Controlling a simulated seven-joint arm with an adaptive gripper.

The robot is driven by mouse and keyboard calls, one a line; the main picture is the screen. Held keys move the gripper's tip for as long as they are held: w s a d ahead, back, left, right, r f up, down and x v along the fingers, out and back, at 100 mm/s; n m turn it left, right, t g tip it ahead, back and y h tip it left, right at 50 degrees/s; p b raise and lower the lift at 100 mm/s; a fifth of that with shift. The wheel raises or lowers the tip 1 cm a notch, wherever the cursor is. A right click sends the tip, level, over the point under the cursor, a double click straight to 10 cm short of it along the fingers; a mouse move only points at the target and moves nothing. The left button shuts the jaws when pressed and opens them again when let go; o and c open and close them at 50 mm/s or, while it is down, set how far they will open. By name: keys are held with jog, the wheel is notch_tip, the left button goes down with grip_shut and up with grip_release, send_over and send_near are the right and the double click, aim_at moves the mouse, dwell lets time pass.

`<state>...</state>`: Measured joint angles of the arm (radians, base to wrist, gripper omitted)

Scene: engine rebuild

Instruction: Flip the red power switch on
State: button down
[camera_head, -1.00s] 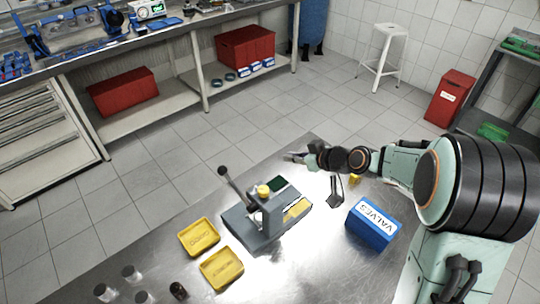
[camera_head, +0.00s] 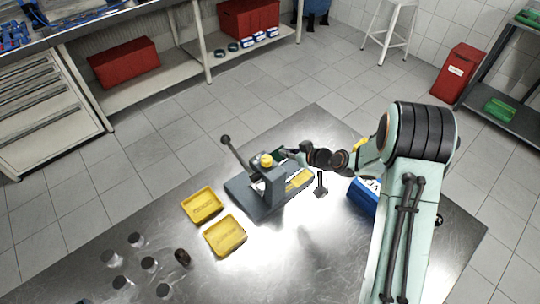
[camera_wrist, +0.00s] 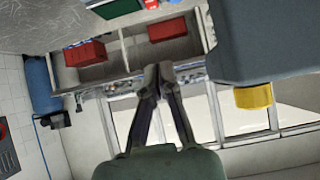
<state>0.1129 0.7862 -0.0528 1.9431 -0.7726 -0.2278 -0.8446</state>
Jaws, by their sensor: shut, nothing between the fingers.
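A grey bench press (camera_head: 268,190) with a black-knobbed lever (camera_head: 236,155) and a yellow cap (camera_head: 266,160) stands on the steel table. I cannot make out a red power switch in either current view. My gripper (camera_head: 287,154) is beside the upper rear of the press, partly hidden by it. In the wrist view my gripper (camera_wrist: 158,70) has its fingertips together, with nothing between them.
Two yellow trays (camera_head: 203,205) (camera_head: 225,236) lie left of the press. A blue box (camera_head: 362,196) stands to its right, partly behind my arm. Several metal cylinders (camera_head: 149,263) are at the front left. A black upright piece (camera_head: 321,184) stands between press and box.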

jog(key=x, duration=0.7)
jog(key=shift+a+f, duration=0.15)
jog(key=shift+f, duration=0.05)
jog(key=f, duration=0.2)
jog(key=shift+w+a+f, duration=0.1)
jog(key=shift+w+f, duration=0.1)
jog(key=shift+f, duration=0.05)
jog(key=shift+w+a+f, duration=0.1)
jog(key=shift+f, duration=0.55)
jog(key=shift+f, duration=0.1)
jog(key=shift+w+a+f, duration=0.2)
jog(key=shift+f, duration=0.1)
jog(key=shift+r, duration=0.1)
jog(key=shift+w+a+r, duration=0.2)
jog(key=shift+w+a, duration=0.3)
